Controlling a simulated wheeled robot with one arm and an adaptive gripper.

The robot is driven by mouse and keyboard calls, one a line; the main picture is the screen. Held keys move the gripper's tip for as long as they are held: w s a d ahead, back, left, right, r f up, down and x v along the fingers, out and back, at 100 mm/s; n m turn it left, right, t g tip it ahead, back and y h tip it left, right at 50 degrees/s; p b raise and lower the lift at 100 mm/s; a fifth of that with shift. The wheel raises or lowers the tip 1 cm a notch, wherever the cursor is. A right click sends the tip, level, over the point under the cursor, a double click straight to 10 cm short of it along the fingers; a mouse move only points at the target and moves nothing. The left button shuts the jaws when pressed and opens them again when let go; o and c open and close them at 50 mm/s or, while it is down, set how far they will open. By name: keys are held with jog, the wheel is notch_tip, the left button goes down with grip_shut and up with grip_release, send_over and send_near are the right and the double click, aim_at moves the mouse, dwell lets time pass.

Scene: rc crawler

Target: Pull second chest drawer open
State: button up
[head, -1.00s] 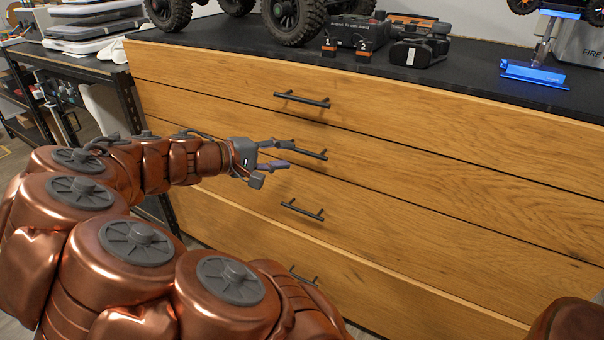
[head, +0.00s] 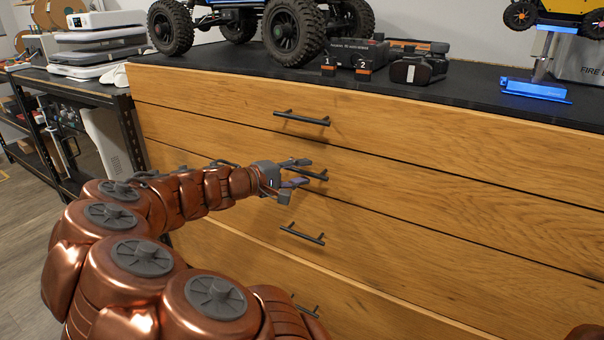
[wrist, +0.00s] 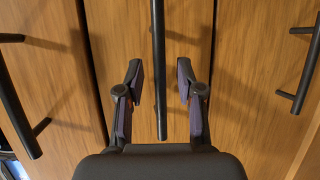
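The wooden chest (head: 420,160) has several stacked drawers with black bar handles, and the drawer fronts look flush. The second drawer (head: 440,180) has its handle (head: 318,175) just at my gripper (head: 300,173). In the wrist view, that handle (wrist: 158,40) runs between the two fingers of my gripper (wrist: 160,75). The fingers are open, one on each side of the bar, with a gap on both sides. Part of the handle is hidden behind the fingers in the head view.
The top drawer handle (head: 302,118) is above my gripper and the third drawer handle (head: 302,234) below. A large-wheeled crawler (head: 290,30), a blue stand (head: 536,90) and small boxes stand on the black top. A shelf (head: 70,85) is at the left.

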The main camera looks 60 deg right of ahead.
jog(key=shift+s+d, duration=0.1)
jog(key=shift+d, duration=0.25)
grip_shut()
dwell(0.6)
